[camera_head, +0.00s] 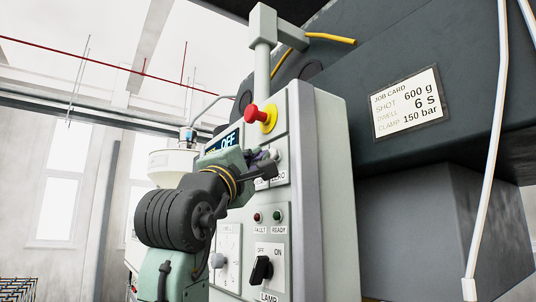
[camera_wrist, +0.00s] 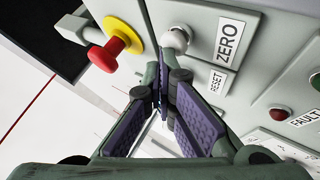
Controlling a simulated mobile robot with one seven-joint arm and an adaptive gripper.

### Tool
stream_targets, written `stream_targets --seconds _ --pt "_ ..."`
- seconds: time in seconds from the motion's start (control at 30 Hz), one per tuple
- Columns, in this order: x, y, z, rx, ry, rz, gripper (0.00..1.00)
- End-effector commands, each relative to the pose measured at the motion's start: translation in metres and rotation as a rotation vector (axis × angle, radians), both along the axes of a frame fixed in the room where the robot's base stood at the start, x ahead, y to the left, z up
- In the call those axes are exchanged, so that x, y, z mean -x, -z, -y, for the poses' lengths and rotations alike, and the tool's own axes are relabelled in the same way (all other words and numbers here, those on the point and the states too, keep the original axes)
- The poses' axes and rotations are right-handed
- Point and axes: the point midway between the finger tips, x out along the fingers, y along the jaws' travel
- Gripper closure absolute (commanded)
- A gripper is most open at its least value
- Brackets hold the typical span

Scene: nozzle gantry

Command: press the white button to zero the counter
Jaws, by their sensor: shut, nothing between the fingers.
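The white button (camera_wrist: 177,40) is a round knob on the pale panel, next to the ZERO label (camera_wrist: 229,42) in the wrist view. It also shows in the head view (camera_head: 273,154), just above my gripper's tip. My gripper (camera_wrist: 164,78) is shut and empty, its purple-padded fingers pointing toward the panel. In the wrist view its tips lie just below the white button, close to the RESET label (camera_wrist: 217,83). I cannot tell whether they touch the panel. In the head view my gripper (camera_head: 268,168) partly covers the labels under the button.
A red emergency knob on a yellow collar (camera_head: 262,116) juts out above the white button. Below are the FAULT lamp (camera_head: 257,217), the READY lamp (camera_head: 278,217) and a black lamp switch (camera_head: 261,269). A job card (camera_head: 407,103) is on the dark machine body at right.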

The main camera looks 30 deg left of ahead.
Motion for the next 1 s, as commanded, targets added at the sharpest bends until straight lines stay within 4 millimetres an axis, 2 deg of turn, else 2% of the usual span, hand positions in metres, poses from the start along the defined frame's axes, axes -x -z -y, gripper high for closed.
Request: stream_targets --seconds 0.63,1.0 --pt "-0.005 0.0 0.002 -0.001 0.002 -0.002 1.0" --pt "0.011 0.0 -0.004 -0.001 0.002 -0.001 1.0"
